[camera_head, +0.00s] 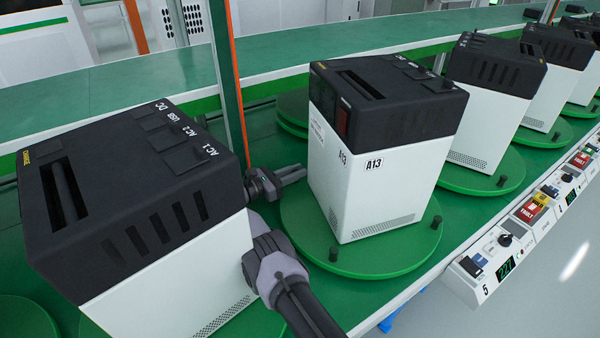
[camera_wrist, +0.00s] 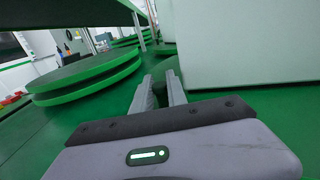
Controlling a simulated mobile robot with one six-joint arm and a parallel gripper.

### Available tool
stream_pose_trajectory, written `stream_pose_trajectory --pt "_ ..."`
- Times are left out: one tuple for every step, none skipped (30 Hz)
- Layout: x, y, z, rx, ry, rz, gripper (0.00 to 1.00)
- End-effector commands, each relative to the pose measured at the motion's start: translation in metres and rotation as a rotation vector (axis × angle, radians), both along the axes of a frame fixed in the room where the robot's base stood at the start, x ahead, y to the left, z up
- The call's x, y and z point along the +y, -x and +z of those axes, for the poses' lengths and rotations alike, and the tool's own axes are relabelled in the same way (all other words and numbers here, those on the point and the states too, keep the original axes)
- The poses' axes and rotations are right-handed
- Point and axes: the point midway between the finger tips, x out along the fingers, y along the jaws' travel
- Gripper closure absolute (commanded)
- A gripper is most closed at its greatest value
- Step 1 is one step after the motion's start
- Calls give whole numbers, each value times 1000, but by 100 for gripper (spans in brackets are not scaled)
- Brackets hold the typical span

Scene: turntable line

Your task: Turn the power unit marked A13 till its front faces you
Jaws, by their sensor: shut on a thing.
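The power unit marked A13 (camera_head: 385,190) is a white box with a black top, standing upright on a green round turntable (camera_head: 390,262). A corner points toward the camera. One visible side has an A13 label and a low vent; the side left of it has another A13 mark, a dark red panel and small print. Dark pegs (camera_head: 333,254) stand on the turntable's rim. My gripper (camera_head: 294,173) is at the rim, left of the unit. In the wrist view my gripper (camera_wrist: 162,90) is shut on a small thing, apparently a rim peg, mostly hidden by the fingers.
Another unit (camera_head: 150,210) stands close at the left, beside my arm. More units (camera_head: 490,110) on turntables line up to the right. An orange-edged post (camera_head: 228,80) rises behind my gripper. Control boxes (camera_head: 490,265) line the front edge.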

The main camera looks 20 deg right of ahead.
Motion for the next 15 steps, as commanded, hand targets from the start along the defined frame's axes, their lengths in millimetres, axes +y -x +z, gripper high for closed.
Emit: stream_pose_trajectory --pt "1 -1 1 -1 1 3 100" --pt "1 -1 1 -1 1 3 100" --pt "1 -1 1 -1 1 3 100" --pt "1 -1 1 -1 1 3 100" --pt "1 -1 1 -1 1 3 100" --pt "1 -1 1 -1 1 3 100" --pt "1 -1 1 -1 1 3 100" --pt "1 -1 1 -1 1 3 80" --pt "1 -1 1 -1 1 3 72" --pt "1 -1 1 -1 1 2 66" --pt "1 -1 1 -1 1 2 60" --pt "1 -1 1 -1 1 2 60" --pt "0 0 1 -1 1 1 60" --pt "0 0 1 -1 1 1 60" --pt "0 0 1 -1 0 1 60"
